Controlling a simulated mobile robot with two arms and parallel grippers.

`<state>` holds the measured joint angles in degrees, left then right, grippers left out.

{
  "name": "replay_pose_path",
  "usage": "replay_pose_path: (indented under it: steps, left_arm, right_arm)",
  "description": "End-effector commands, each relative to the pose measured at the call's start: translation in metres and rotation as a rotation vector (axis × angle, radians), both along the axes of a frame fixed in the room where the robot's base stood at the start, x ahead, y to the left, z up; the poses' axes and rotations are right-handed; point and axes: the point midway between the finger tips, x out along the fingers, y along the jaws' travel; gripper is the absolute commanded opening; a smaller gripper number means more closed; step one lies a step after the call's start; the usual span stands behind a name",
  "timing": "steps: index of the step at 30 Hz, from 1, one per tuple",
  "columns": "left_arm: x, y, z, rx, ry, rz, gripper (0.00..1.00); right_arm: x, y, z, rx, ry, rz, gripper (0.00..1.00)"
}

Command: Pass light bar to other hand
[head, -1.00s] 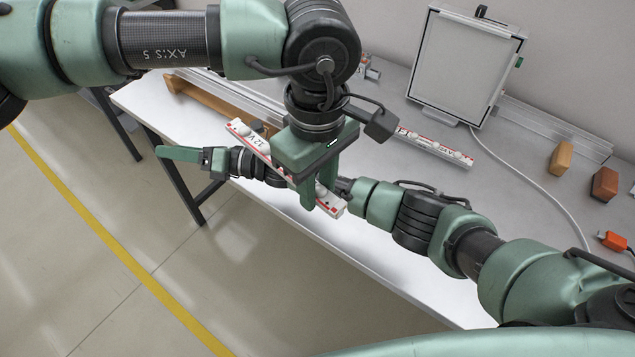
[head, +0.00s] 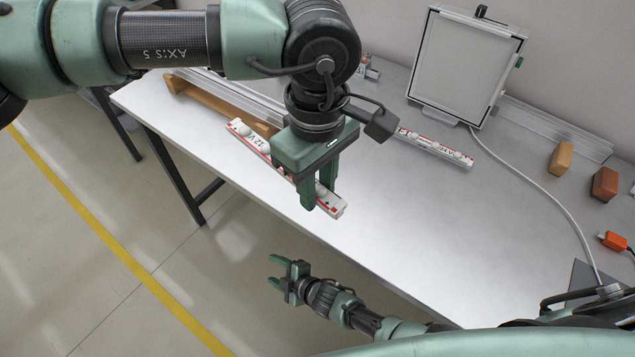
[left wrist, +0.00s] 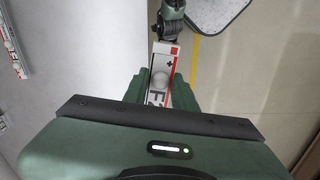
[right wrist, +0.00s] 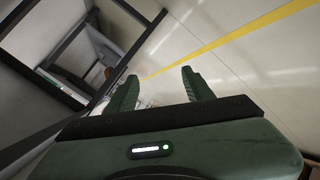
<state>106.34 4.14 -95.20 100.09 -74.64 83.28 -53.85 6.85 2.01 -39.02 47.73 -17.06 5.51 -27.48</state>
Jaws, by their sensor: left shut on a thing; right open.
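The light bar (head: 252,140) is white with red marks, a "12 V" label and small round domes. My left gripper (head: 320,199) is shut around it near its lower right end and holds it slanting in front of the table's near edge. In the left wrist view the light bar (left wrist: 162,68) runs away between the fingers. My right gripper (head: 279,272) is open and empty, apart from the bar, below and left of its lower end. The right wrist view shows its fingers (right wrist: 160,92) spread over floor, with no bar between them.
A second, similar light bar (head: 435,148) lies on the grey table (head: 400,220). A brown wooden piece (head: 215,103) lies at the left. Open floor with a yellow line lies left.

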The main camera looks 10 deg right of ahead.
Motion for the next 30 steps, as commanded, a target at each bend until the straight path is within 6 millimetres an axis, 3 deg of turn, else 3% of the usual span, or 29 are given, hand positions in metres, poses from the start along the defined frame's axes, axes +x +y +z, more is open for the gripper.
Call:
replay_pose_path:
  steps: [1, 6, 11, 15, 24, 30]
  left_arm:
    - [0.000, 0.000, 0.000, -0.001, -0.001, 0.000, 0.00]
    - [0.000, 0.000, 0.000, 0.000, 0.000, 0.000, 0.00]
    - [0.000, 0.000, 0.000, -0.001, -0.001, 0.000, 0.00]
    - [0.000, 0.000, 0.000, -0.001, -0.001, 0.000, 0.00]
    - [0.000, 0.000, 0.000, -0.001, -0.001, 0.000, 0.00]
    - [0.000, 0.000, 0.000, 0.000, 0.000, 0.000, 0.00]
  right_arm:
    - [-0.015, -0.018, -0.020, 0.007, 0.069, -0.062, 0.52]
    - [-0.068, -0.073, -0.074, 0.035, 0.283, -0.273, 0.52]
    - [-0.127, -0.121, -0.116, 0.053, 0.465, -0.471, 0.52]
    - [-0.186, -0.160, -0.146, 0.064, 0.612, -0.645, 0.52]
    - [-0.317, -0.227, -0.184, 0.071, 0.874, -0.998, 0.52]
    - [-0.370, -0.249, -0.191, 0.070, 0.963, -1.140, 0.52]
